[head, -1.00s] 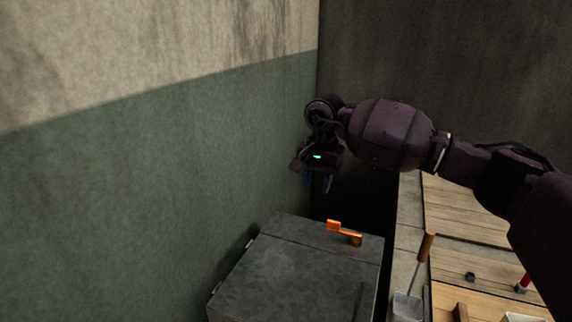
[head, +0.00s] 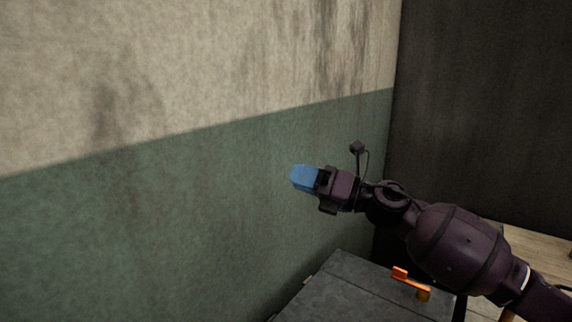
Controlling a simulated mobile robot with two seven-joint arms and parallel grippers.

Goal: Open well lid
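A dark grey metal box with a flat lid (head: 345,292) stands against the green wall at the bottom of the head view. It looks closed, and its lower part is out of frame. An orange handle (head: 410,281) sits on its top at the right. My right gripper (head: 303,178) is raised above the box, in front of the wall, with its blue fingertips pointing left. The fingers are seen side-on, so their gap does not show. It does not appear to touch the box or the handle. My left gripper is not in view.
A wooden worktop (head: 535,247) lies at the right behind my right arm. The green and beige wall (head: 200,200) fills the left, and a dark wall (head: 480,120) stands at the back right. The space above the box is open apart from my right arm.

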